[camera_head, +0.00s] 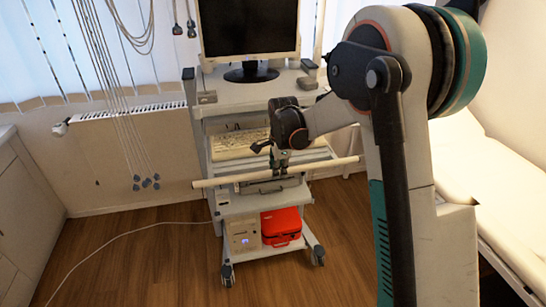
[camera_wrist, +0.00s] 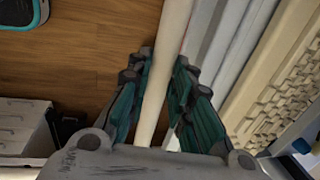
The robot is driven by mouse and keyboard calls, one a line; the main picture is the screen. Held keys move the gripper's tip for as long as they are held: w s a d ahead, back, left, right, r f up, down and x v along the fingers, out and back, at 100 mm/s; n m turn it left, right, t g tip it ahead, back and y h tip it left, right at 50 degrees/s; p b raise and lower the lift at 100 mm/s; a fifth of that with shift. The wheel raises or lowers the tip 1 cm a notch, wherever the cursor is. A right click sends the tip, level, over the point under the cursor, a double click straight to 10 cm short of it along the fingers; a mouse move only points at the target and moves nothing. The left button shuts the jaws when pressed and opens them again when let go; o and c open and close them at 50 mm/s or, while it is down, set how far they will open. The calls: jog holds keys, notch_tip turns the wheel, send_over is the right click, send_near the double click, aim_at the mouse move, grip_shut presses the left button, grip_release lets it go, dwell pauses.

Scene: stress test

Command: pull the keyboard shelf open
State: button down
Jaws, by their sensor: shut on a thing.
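The keyboard shelf (camera_head: 228,170) is part of the grey trolley, below the monitor. A cream keyboard (camera_head: 240,143) lies on it, and it also shows at the right of the wrist view (camera_wrist: 285,80). A long pale round bar (camera_head: 225,180) runs across the shelf's front, sticking out past both sides. My gripper (camera_head: 281,167) is at the bar right of its middle. In the wrist view, its green-padded fingers (camera_wrist: 163,62) are on either side of the bar (camera_wrist: 157,95), shut on it. My wrist hides part of the shelf's right side.
The trolley (camera_head: 203,130) carries a monitor (camera_head: 249,28) on top, with a white computer box (camera_head: 242,236) and red case (camera_head: 281,226) below. Cables hang at left. A white couch (camera_head: 490,150) stands at right. Wooden floor before the trolley is mostly clear.

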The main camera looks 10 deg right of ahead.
jog(key=s, duration=1.1)
jog(key=shift+s, duration=0.4)
jog(key=c, duration=1.4)
grip_release()
jog(key=shift+c, duration=0.2)
jog(key=shift+r, duration=0.1)
notch_tip(320, 180, up, 12)
jog(key=s, duration=0.2)
jog(key=shift+s, duration=0.15)
jog(key=shift+f, duration=0.2)
jog(key=shift+s, duration=0.1)
